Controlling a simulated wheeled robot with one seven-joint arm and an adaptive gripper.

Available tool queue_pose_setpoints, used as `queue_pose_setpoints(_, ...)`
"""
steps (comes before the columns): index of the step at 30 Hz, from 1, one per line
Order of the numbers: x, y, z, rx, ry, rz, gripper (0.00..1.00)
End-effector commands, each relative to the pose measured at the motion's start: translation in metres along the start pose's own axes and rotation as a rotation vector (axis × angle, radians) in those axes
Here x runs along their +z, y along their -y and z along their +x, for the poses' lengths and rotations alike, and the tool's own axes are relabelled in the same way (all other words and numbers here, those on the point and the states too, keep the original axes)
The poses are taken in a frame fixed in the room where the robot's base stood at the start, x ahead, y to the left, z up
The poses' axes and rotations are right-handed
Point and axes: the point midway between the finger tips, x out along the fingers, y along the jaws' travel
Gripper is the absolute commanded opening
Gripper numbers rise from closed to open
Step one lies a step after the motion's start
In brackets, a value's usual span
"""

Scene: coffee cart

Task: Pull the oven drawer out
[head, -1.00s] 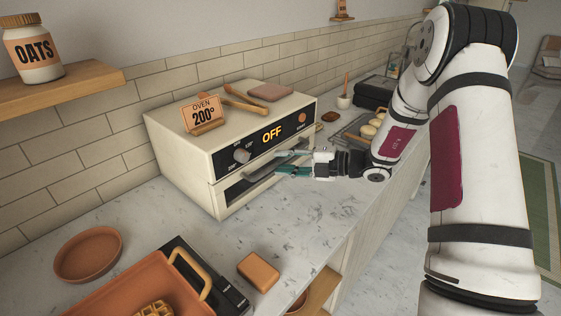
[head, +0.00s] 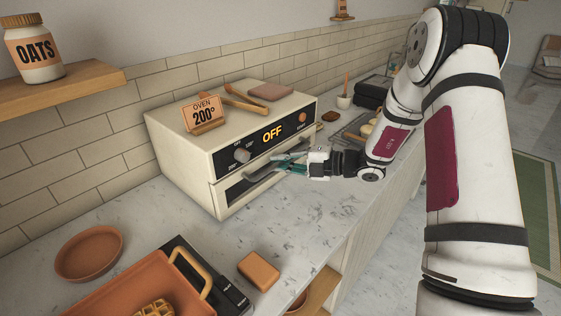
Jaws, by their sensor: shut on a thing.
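The cream oven (head: 190,150) stands on the counter against the tiled wall, its display reading OFF. Its drawer (head: 232,193) is the lower part of the front, with a dark bar handle (head: 262,174) across it. The drawer looks closed, flush with the oven front. My gripper (head: 287,164) reaches in from the right, in front of the drawer, with its teal fingers shut on the right part of the handle. The fingers hide that end of the handle.
An orange tray (head: 130,290) with a waffle, a terracotta dish (head: 88,253) and an orange block (head: 259,270) stand in the foreground. The counter before the oven (head: 265,222) is clear.

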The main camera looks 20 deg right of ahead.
Motion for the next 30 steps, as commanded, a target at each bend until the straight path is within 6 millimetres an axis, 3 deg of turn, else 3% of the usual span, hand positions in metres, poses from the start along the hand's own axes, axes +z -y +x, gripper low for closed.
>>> queue_pose_setpoints(8,-0.016,0.007,-0.039,-0.002,0.004,0.007,0.0)
queue_pose_setpoints(21,-0.055,0.027,-0.133,-0.001,0.004,0.007,0.0)
queue_pose_setpoints(30,-0.071,0.036,-0.171,0.0,0.002,0.004,0.0)
